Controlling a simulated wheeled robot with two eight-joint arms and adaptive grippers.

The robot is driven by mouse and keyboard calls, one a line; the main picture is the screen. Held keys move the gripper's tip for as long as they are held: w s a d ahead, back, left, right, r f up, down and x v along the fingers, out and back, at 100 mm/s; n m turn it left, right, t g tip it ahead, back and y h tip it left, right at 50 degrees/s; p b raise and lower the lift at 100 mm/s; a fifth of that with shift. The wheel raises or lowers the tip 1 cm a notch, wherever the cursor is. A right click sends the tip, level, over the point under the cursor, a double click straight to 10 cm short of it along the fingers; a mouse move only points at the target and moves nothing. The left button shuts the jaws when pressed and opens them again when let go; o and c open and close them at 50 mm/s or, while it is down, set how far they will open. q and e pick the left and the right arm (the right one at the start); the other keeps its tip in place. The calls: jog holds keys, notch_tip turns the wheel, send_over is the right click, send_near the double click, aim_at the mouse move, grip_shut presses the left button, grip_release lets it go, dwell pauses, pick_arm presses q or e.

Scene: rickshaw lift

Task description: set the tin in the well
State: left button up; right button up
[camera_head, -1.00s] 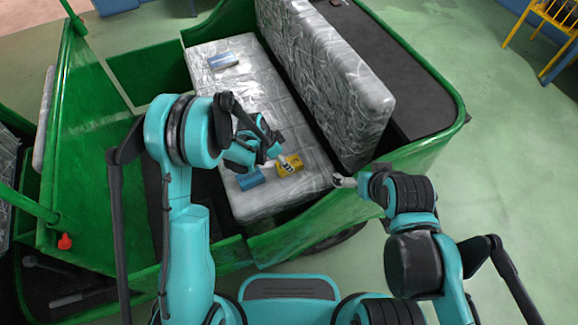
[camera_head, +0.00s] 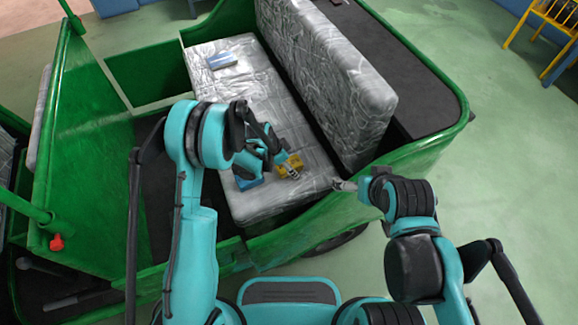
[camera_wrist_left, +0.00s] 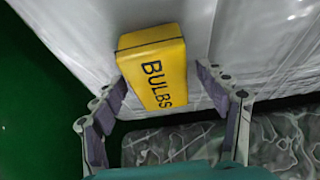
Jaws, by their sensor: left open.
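A yellow box marked BULBS (camera_wrist_left: 155,72) lies on the silver-grey seat (camera_head: 240,95); the head view also shows this box (camera_head: 297,160), partly covered by my gripper. My left gripper (camera_wrist_left: 163,78) is open, its fingers on either side of the box, with no clear grip on it. Nothing here is labelled a tin; a blue box (camera_head: 247,183) beside the yellow one and a blue-and-white box (camera_head: 222,61) farther back also lie on the seat. A dark footwell (camera_head: 157,185) lies left of the seat, partly hidden by my left arm. My right gripper (camera_head: 345,185) is by the seat's near right corner, its jaws unclear.
The seat's backrest (camera_head: 335,80) rises on the right of the cushion. A green side panel (camera_head: 90,150) borders the footwell on the left. The green body rim (camera_head: 425,165) runs near my right gripper. A yellow chair (camera_head: 552,30) stands far right on open floor.

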pick_arm(q)
jog(key=shift+f+b, duration=0.2)
jog(key=shift+b, duration=0.1)
dwell(0.4)
jog(key=c, duration=1.4)
